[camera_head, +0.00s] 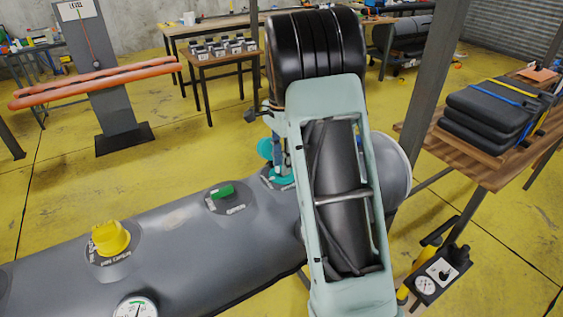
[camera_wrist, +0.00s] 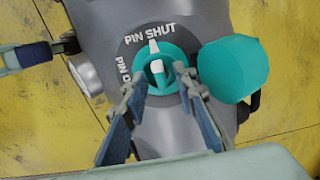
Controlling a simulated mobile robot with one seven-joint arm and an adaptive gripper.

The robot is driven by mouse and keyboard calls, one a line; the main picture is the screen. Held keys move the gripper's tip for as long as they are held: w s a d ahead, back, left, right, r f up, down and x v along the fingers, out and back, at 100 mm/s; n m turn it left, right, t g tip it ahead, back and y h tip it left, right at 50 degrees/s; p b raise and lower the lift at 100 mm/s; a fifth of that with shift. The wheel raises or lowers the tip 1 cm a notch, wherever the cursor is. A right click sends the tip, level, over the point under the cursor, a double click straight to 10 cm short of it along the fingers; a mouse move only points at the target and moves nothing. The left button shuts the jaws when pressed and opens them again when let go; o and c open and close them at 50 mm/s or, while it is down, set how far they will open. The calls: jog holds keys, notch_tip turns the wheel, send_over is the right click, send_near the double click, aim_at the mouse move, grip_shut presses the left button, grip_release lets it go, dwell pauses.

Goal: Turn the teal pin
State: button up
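The teal pin (camera_wrist: 158,72) sits in a teal ring on the grey inflatable tube (camera_wrist: 200,20), seen in the wrist view. A white mark on the pin faces a white pointer on the ring, below the words PIN SHUT. A second label at the left, starting PIN O, is partly hidden by a finger. My gripper (camera_wrist: 160,79) is open, with one fingertip on each side of the pin; I cannot tell whether they touch the teal part. A round teal cap (camera_wrist: 232,70) sits just right of it. In the head view, my arm partly hides the teal valve (camera_head: 281,178).
On the same tube are a green valve (camera_head: 222,191), a yellow valve (camera_head: 110,238) and a pressure gauge (camera_head: 135,308). A wooden table (camera_head: 480,168) with folded black boats (camera_head: 488,108) stands right, near a dark post (camera_head: 432,80). The yellow floor behind the tube is mostly clear.

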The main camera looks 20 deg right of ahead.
jog(key=shift+f, duration=0.15)
jog(key=shift+c, duration=0.6)
grip_shut()
jog(key=shift+n, duration=0.3)
jog(key=n, duration=0.3)
jog(key=shift+p, duration=0.3)
jog(key=n, duration=0.4)
jog(key=shift+s, duration=0.1)
jog(key=n, duration=0.5)
jog(key=shift+d+n+p, duration=0.1)
jog(key=shift+n+p, duration=0.2)
jog(key=n, duration=0.4)
jog(key=shift+n, duration=0.3)
